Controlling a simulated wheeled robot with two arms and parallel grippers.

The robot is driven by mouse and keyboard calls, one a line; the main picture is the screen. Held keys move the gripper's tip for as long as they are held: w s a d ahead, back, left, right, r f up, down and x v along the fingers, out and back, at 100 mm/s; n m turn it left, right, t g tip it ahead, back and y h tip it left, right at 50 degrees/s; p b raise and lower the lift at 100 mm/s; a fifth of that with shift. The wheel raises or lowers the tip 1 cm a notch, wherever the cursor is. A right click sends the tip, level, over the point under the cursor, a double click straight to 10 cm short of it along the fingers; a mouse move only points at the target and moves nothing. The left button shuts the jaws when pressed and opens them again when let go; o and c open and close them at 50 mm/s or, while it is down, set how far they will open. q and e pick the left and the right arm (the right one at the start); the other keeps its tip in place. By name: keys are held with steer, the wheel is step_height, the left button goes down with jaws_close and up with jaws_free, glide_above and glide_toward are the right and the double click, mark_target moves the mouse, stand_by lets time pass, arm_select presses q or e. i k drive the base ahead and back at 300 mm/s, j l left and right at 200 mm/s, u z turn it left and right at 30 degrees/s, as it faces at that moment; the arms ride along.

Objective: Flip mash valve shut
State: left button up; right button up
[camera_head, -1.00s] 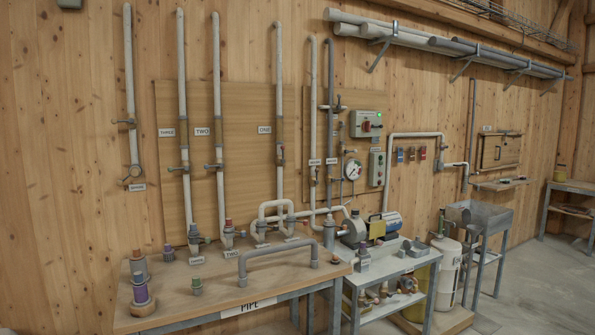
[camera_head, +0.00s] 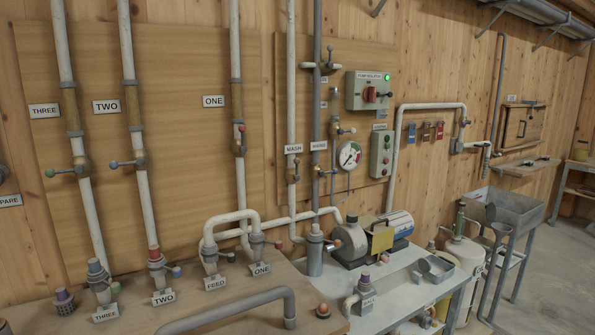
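The mash valve (camera_head: 293,178) sits on a pale vertical pipe, just below a white label (camera_head: 293,149) reading MASH, in the middle of the head view. Its lever is small; it appears to lie roughly along the pipe, with a reddish tip above the valve body. A darker grey pipe with a second label (camera_head: 318,146) and its own valve (camera_head: 319,171) runs close on its right. Neither of my grippers shows in the head view.
Valves THREE (camera_head: 79,170) and TWO (camera_head: 140,163) have levers across their pipes; valve ONE (camera_head: 239,150) has its lever along the pipe. A wooden bench (camera_head: 200,308) with pipe fittings, a pump (camera_head: 351,240) and a metal table (camera_head: 390,292) stand below the wall.

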mark_target(296, 161)
steer(key=i+l+z, duration=0.2)
steer(key=i+l, duration=0.15)
steer(key=i+l+z, duration=0.2)
steer(key=i, duration=0.3)
steer(key=i+l+z, duration=0.2)
steer(key=i+l, duration=0.15)
steer(key=i, duration=0.1)
